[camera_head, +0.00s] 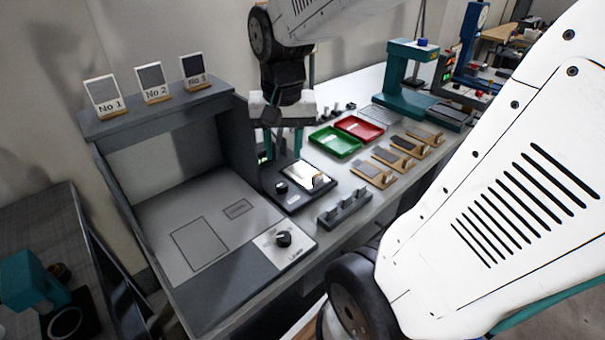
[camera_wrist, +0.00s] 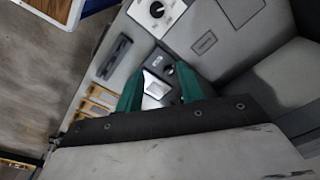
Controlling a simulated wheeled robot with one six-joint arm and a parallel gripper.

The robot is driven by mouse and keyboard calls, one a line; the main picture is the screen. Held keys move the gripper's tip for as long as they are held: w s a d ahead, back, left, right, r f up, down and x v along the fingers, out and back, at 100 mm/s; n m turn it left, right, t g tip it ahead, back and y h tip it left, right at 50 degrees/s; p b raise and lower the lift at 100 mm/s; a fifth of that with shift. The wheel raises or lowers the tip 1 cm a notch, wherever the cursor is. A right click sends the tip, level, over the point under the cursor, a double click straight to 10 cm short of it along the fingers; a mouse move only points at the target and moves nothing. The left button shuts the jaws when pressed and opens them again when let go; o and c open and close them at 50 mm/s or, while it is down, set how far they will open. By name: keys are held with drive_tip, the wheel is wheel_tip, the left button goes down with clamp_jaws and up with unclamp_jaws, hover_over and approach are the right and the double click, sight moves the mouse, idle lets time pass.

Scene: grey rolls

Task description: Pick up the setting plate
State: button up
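A bright plate (camera_head: 301,175), which may be the setting plate, lies on a black device (camera_head: 290,198) beside the grey booth. The wrist view shows the plate (camera_wrist: 156,86) on that device between and beyond my fingers. My gripper (camera_head: 283,142) points down above the back of the device. In the wrist view my gripper (camera_wrist: 160,88) has its two teal fingers apart, with nothing held between them. The gap between fingertips and plate is hard to judge. Several dark and grey plates, one of them a grey plate (camera_head: 373,168), lie on wooden holders to the right.
A green tray (camera_head: 335,142) and a red tray (camera_head: 359,129) lie behind the holders. A dark slotted block (camera_head: 344,208) stands near the front edge. The grey booth (camera_head: 240,150) has a side wall close to my gripper. A teal press (camera_head: 405,75) stands farther back.

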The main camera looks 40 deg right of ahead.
drive_tip(key=w+d+f+m, duration=0.4)
drive_tip(key=d+f+m, duration=0.1)
drive_tip(key=d, duration=0.3)
drive_tip(key=m, duration=0.5)
hover_over(318, 174)
drive_tip(key=shift+g, duration=0.4)
drive_tip(key=f, duration=0.7)
drive_tip(key=shift+w+f, duration=0.25)
drive_tip(key=shift+m, duration=0.3)
drive_tip(key=f, duration=0.8)
drive_tip(key=shift+s+f, duration=0.2)
drive_tip(key=shift+f, duration=0.05)
clamp_jaws()
